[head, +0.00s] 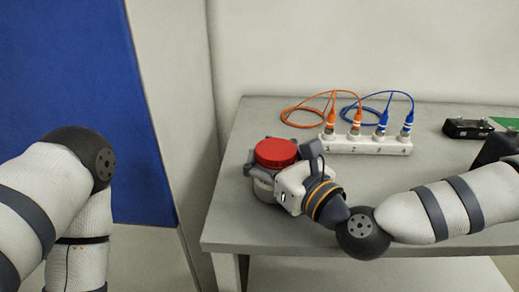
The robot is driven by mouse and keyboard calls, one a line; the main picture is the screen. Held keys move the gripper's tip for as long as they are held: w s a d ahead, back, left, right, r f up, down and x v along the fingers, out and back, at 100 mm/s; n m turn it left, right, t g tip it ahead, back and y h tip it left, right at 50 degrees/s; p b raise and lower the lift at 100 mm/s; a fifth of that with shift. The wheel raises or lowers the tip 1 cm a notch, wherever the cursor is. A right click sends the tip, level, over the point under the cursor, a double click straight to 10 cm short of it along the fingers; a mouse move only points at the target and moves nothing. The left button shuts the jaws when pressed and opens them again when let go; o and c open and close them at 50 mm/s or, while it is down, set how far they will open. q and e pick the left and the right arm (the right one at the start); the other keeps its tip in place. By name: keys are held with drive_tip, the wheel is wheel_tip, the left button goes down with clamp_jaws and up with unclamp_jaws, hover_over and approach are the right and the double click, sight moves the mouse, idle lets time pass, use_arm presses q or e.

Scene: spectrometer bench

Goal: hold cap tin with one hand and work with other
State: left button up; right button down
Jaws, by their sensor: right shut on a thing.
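The cap tin (262,188) stands upright on the left part of the bench, a pale round body under a red lid (277,152). My right gripper (272,166) reaches in from the right and is shut on the tin, its dark fingers on either side below the lid. The gripper and wrist hide part of the tin's body. My left arm shows at the left edge, off the bench, and its gripper is out of the picture.
A white numbered strip (384,146) at the back holds orange (332,118) and blue (407,124) cable plugs, with loops behind. A black device (467,128) and a green item (508,123) lie at the right. The bench's front left corner (222,237) is clear. A blue panel stands left.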

drive_tip(key=shift+f, duration=0.3)
drive_tip(key=shift+c, duration=2.2)
unclamp_jaws()
drive_tip(key=shift+r, duration=0.1)
